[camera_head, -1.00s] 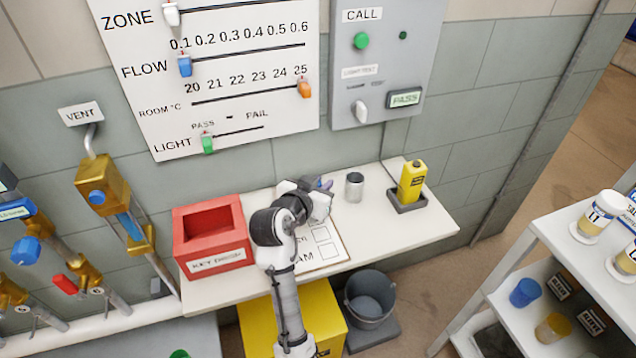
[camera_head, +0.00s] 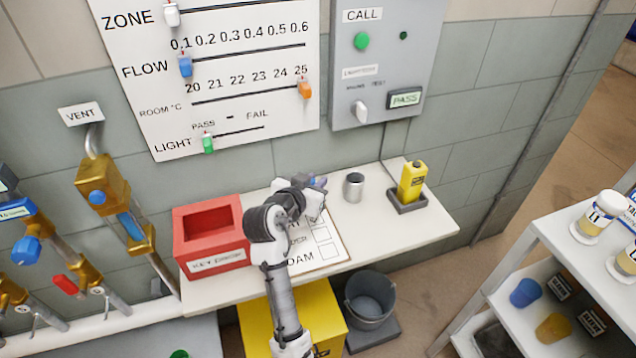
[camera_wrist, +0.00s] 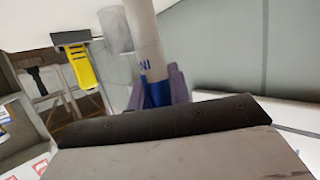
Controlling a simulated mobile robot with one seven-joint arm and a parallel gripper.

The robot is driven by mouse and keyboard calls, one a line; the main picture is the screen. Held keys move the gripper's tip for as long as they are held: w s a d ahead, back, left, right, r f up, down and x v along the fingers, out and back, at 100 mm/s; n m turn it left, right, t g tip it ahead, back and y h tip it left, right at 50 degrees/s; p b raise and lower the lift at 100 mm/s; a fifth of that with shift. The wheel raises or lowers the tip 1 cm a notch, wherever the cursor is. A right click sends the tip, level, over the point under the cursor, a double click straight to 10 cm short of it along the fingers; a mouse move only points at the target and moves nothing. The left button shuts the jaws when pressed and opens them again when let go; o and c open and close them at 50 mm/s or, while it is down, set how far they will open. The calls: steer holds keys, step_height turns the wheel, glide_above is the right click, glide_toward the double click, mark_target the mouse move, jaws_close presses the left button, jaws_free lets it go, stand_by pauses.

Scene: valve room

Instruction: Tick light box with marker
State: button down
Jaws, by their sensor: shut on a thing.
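My gripper (camera_head: 318,184) is over the back part of the checklist board on the shelf. In the wrist view it is shut on the marker (camera_wrist: 148,50), a white pen with a blue end between the purple-grey finger pads (camera_wrist: 180,84). The checklist (camera_head: 318,255) lies flat, with a column of boxes at its right side and "OAM" readable on the lowest row. My arm hides its upper left part, so the light row's label and any mark there cannot be made out. The marker's tip is not visible.
A red key deposit box (camera_head: 213,262) stands left of the checklist. A metal cup (camera_head: 354,186) and a yellow device in a dark holder (camera_head: 407,202) stand to the right. The wall board (camera_head: 235,140) rises behind; its green light slider (camera_head: 208,144) is at PASS.

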steer(key=shift+w+a+f, duration=0.1)
steer(key=shift+a, duration=0.1)
steer(key=shift+d, duration=0.2)
steer(key=shift+s+d, duration=0.3)
steer(key=shift+d, duration=0.3)
steer(key=shift+s+a, duration=0.15)
steer(key=shift+a, duration=0.05)
steer(key=shift+s+a, duration=0.2)
steer(key=shift+a, duration=0.05)
step_height(320, 180, up, 6)
steer(key=p, duration=0.4)
steer(key=shift+f+p, duration=0.2)
steer(key=shift+p, duration=0.15)
steer(key=shift+r+p, duration=0.35)
steer(key=shift+r, duration=0.95)
